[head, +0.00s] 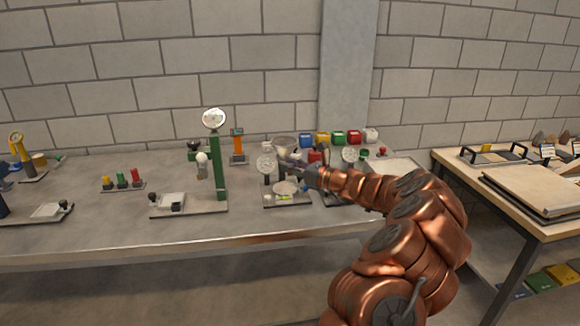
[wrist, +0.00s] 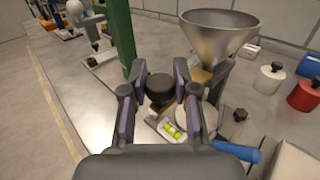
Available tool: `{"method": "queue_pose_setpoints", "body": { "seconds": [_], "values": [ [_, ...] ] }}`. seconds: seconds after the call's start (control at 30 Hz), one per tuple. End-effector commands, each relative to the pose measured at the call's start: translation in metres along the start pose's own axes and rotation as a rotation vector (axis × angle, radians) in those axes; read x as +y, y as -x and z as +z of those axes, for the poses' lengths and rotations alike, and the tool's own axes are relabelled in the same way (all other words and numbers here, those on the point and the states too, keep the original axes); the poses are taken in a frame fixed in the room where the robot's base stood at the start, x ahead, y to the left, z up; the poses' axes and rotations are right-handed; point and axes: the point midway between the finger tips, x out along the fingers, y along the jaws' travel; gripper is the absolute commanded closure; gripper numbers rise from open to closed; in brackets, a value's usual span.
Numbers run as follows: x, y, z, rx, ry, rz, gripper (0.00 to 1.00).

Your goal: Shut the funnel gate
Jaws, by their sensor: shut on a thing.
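A metal funnel (wrist: 220,38) stands on a bracket just beyond and right of my gripper in the wrist view. It shows in the head view as a pale cone (head: 284,146) behind my arm's end. A round black knob (wrist: 160,86) sits in front of the funnel's lower part, between the two fingers. My gripper (wrist: 160,94) is shut on this knob, with a pad at each side. In the head view my gripper (head: 300,172) is over the funnel stand, and the hold is too small to make out. The gate itself is mostly hidden by the fingers.
A green column (wrist: 118,35) rises to the left of my gripper. A level vial (wrist: 172,130) and a blue handle (wrist: 236,152) lie low and close by. White, red and blue weights (wrist: 268,78) stand to the right.

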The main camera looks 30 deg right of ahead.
Motion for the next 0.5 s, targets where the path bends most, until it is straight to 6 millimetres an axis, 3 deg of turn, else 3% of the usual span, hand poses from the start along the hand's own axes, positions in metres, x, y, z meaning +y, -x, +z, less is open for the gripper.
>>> {"method": "queue_pose_setpoints", "body": {
  "seconds": [0.47,0.5],
  "values": [
    [-0.0097,-0.0092,0.0005,0.000,0.001,-0.001,1.00],
    [-0.0096,-0.0092,0.0004,0.000,0.001,-0.001,0.68]
  ]
}}
